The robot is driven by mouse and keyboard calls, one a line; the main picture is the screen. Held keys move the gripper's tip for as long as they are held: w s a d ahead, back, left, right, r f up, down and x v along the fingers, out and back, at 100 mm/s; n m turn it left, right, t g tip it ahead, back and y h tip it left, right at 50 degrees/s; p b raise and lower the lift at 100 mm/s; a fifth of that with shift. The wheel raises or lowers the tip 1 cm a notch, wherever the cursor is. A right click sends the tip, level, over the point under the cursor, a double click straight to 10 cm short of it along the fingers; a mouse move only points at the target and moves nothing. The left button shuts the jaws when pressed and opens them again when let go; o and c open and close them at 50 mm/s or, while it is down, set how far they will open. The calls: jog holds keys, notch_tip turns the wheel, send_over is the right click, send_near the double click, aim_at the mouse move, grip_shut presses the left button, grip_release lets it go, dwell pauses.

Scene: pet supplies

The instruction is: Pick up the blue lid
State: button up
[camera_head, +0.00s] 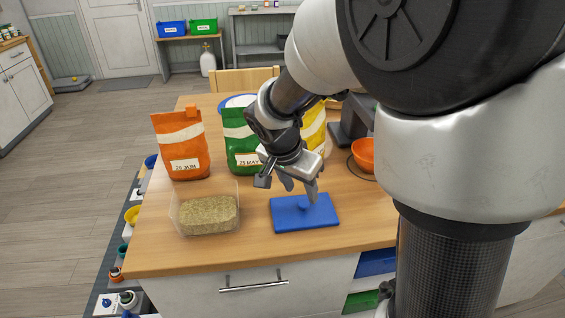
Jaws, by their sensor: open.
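The blue lid (288,219) lies flat on the wooden table near its front edge. It is rectangular with a small raised knob in the middle. My gripper (302,192) is open and points down just above the lid, with its fingertips close to the knob. I cannot tell whether a finger touches the lid. A clear container (207,227) filled with grainy tan food stands uncovered to the left of the lid.
Orange (181,146), green (240,142) and yellow (313,128) bags stand behind. An orange bowl (363,154) sits right, by a dark grey device (350,122). The table's front edge (255,261) is close. Bare tabletop lies between the container and the front edge.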

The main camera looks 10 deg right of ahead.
aim_at(303, 203)
jog(key=x, duration=0.5)
jog(key=shift+a+f, duration=0.1)
jog(key=shift+f, duration=0.35)
grip_shut()
